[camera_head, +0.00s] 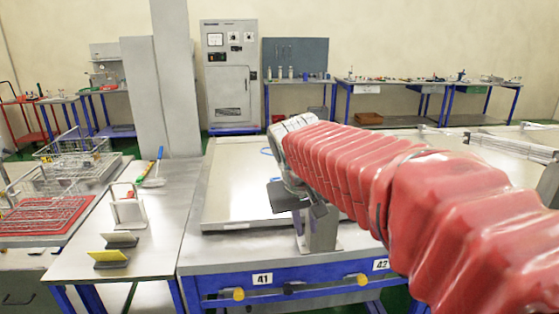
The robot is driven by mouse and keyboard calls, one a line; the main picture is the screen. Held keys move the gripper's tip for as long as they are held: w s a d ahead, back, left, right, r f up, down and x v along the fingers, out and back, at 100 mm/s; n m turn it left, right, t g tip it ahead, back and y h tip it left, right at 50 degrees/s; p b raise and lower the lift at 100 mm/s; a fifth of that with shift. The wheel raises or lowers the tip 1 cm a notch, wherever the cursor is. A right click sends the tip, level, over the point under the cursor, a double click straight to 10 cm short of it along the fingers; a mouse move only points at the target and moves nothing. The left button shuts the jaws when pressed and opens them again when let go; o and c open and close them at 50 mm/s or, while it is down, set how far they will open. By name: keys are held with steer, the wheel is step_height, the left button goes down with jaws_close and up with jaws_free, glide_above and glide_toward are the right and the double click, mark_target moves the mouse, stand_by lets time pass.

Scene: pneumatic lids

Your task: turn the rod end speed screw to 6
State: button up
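My red-sleeved arm reaches from the lower right to a workbench (230,256) with a blue frame. My gripper (288,197) seems to be the dark part below the pale wrist, above the bench top. Its fingers cannot be made out, so I cannot tell whether it is open or shut. A grey upright block (319,232) stands just right of and below it, partly hidden by my arm. The rod end speed screw and its scale cannot be made out; my arm covers much of this area.
A flat pale panel (232,185) lies on the bench, left of my gripper. Wire baskets (75,160) stand farther left. A grey column (178,80) rises behind.

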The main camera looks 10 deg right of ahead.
steer(key=s+d+f+y, duration=0.1)
steer(key=s+f, duration=0.2)
steer(key=s, duration=0.8)
steer(key=s+d+f+t+y, duration=0.1)
steer(key=s+f, duration=0.2)
steer(key=s, duration=0.8)
steer(key=shift+f+t, duration=0.3)
steer(key=shift+f, duration=0.05)
steer(key=shift+s, duration=0.15)
